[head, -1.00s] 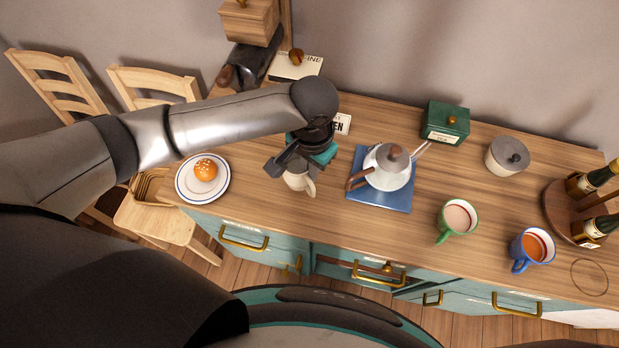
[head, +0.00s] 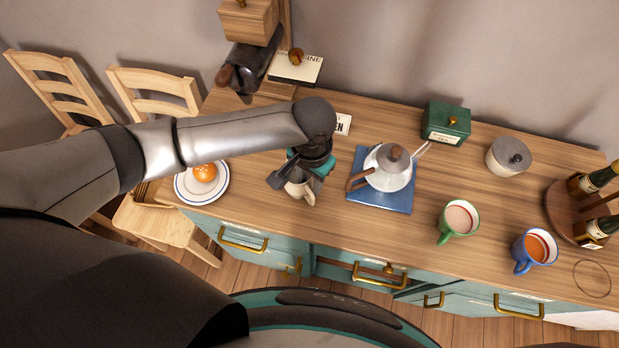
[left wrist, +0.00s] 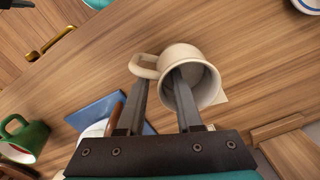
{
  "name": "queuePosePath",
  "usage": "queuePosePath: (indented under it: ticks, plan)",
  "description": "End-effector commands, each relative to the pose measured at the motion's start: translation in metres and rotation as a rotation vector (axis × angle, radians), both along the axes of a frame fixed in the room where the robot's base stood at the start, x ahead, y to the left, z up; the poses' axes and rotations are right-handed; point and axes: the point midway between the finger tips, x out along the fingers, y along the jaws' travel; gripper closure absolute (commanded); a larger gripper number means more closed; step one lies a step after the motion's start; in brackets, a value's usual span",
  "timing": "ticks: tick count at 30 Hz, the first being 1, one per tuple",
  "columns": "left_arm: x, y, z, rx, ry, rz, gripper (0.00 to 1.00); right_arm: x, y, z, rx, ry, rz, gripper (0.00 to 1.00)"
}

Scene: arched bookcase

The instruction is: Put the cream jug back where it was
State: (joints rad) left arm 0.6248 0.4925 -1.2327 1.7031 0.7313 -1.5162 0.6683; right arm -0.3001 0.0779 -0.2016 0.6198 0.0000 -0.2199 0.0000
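The cream jug (head: 298,190) stands on the wooden counter, between the plate and the blue board. It also shows in the left wrist view (left wrist: 207,97), with its opening towards the camera and its handle to the left. My left gripper (head: 296,181) is directly over the jug and partly hides it. Its fingers are apart. In the left wrist view, one finger reaches into the jug's opening and the other is outside, by the handle; I cannot tell whether either touches. A thin dark ring mark (head: 592,262) shows on the counter at the far right. My right gripper is not in view.
A white kettle (head: 388,178) stands on a blue board (head: 400,203) just right of the jug. Further right are a green mug (head: 459,219), a blue mug (head: 534,250) and a bottle rack (head: 560,205). Counter in front is clear.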

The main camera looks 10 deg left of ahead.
Motion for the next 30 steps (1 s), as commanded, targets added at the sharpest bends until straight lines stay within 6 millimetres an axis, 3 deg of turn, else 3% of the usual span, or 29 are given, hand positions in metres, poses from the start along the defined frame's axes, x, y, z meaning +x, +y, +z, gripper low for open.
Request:
queuePosePath:
  ticks: [8, 11, 24, 30]
  plan:
    - [0.001, 0.0, 0.004, -0.001, -0.002, -0.001, 0.66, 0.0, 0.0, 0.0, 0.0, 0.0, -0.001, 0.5]
    - [0.001, 0.0, 0.017, -0.002, -0.002, 0.0, 0.66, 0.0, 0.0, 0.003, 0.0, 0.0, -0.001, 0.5]
    - [0.0, -0.003, 0.105, -0.002, -0.001, 0.0, 0.66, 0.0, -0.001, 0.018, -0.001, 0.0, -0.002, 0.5]
    - [0.0, -0.003, 0.122, -0.001, 0.0, 0.0, 0.66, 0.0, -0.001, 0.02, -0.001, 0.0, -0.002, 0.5]
